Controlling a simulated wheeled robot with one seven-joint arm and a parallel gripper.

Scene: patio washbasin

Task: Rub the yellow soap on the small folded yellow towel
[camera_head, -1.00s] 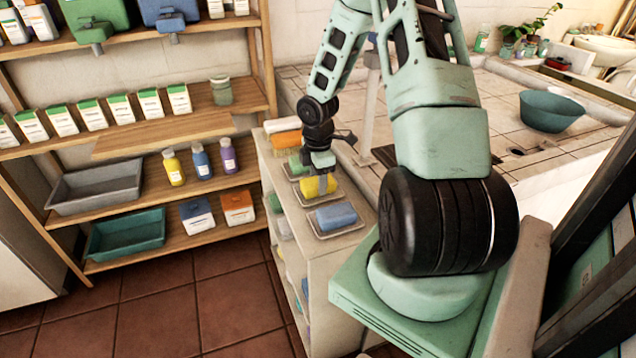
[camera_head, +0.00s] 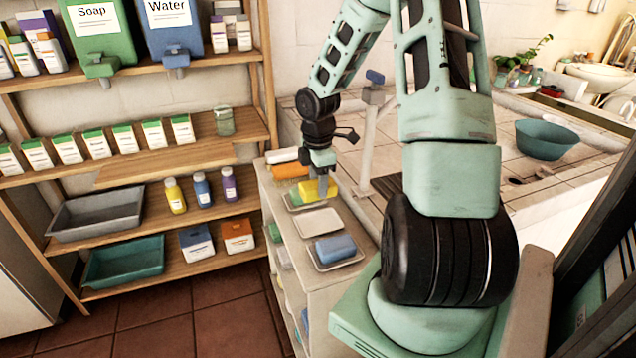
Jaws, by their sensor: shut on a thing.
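My gripper (camera_head: 321,186) is shut on the yellow soap (camera_head: 312,191), a bright block. It is at the rear tray on top of the white shelf unit, beside or over a green bar (camera_head: 294,198) there. I cannot tell whether the soap touches that bar. The middle tray (camera_head: 319,223) is empty. No small folded yellow towel can be clearly made out in this view.
A blue bar (camera_head: 336,246) lies on the front tray (camera_head: 351,261). An orange item (camera_head: 291,170) lies behind the soap. A tiled counter with a teal basin (camera_head: 546,139) is at right. Wooden shelves with bottles and boxes stand at left.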

